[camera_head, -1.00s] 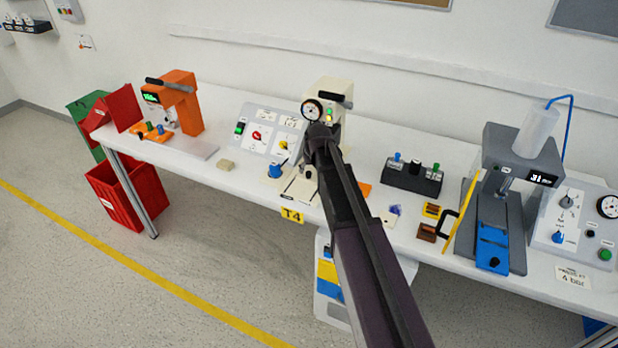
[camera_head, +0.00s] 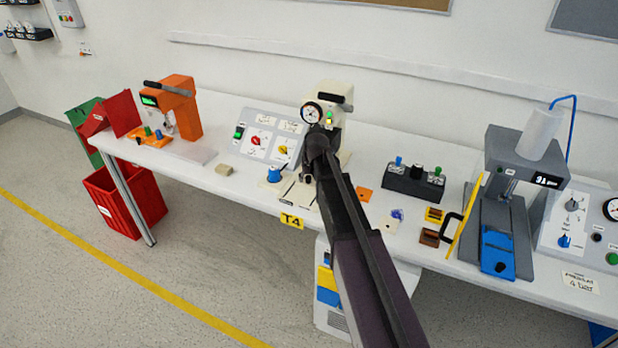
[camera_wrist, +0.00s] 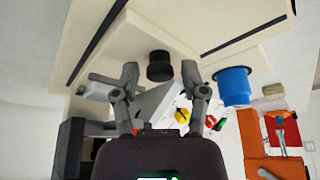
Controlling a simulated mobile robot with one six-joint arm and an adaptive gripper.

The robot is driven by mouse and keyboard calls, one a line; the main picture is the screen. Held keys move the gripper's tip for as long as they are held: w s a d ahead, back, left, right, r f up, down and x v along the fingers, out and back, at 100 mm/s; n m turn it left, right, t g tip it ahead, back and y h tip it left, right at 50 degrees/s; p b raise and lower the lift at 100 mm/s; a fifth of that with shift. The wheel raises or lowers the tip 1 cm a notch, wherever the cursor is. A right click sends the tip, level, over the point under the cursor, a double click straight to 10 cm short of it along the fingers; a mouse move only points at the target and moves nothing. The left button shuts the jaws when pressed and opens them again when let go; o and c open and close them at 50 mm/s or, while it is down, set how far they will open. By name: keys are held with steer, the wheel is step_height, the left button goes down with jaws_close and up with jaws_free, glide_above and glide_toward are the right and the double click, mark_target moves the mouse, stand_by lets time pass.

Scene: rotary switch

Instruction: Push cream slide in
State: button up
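The cream press (camera_head: 334,101) with a round gauge stands at the middle of the bench. Its cream slide (camera_head: 302,194) lies at the front of its base, partly hidden by my arm. In the wrist view the cream slide (camera_wrist: 135,36) fills the upper part and carries a black knob (camera_wrist: 159,66). My gripper (camera_wrist: 160,76) is open, with one finger on each side of the knob and a visible gap to each. In the head view my gripper is mostly hidden behind my arm.
A blue knob (camera_head: 274,175) stands just left of the slide; it also shows in the wrist view (camera_wrist: 233,86). A sloped switch panel (camera_head: 268,137) and an orange press (camera_head: 178,108) are farther left. A black button box (camera_head: 413,183) and a grey press (camera_head: 520,200) stand right.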

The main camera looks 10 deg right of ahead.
jaws_close()
steer(key=shift+w+d, duration=0.35)
steer(key=shift+w, duration=0.15)
steer(key=shift+o, duration=2)
jaws_free()
steer(key=shift+w+d, duration=0.1)
